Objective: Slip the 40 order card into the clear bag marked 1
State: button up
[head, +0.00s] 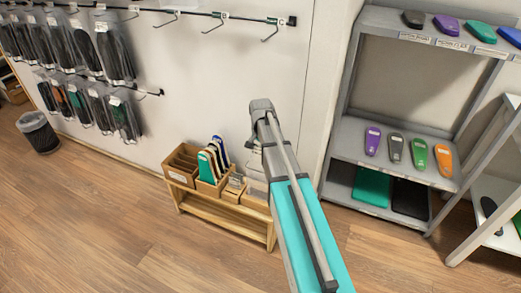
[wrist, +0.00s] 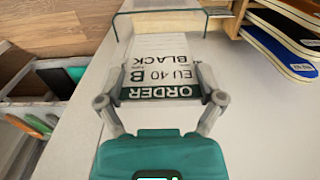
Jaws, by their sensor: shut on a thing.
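My gripper (wrist: 162,98) is shut on the white order card (wrist: 160,72), which reads ORDER, EU 40, B and BLACK in the wrist view. The card's far end lies near or inside a clear-walled holder (wrist: 122,28); I cannot tell whether it touches it.
The wooden bench (head: 225,222) carries boxes, one with upright coloured insoles (head: 210,160). Empty hooks (head: 270,32) line the rail right of the bags. A grey shelf (head: 400,140) with coloured insoles stands at right. A bin (head: 38,131) stands far left. The floor in front is clear.

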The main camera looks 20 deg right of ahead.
jog(key=shift+f+b, duration=2)
jog(key=shift+f, duration=0.25)
jog(key=s+b, duration=0.1)
jog(key=b, duration=0.2)
jog(key=shift+s+a+f+b, duration=0.1)
jog(key=shift+s+f+b, duration=0.25)
jog(key=shift+f+b, duration=0.05)
jog(key=shift+w, duration=0.25)
jog(key=o, duration=0.4)
jog(key=shift+w+r+p, duration=0.4)
jog(key=shift+r+p, duration=0.05)
jog(key=shift+p, duration=1.1)
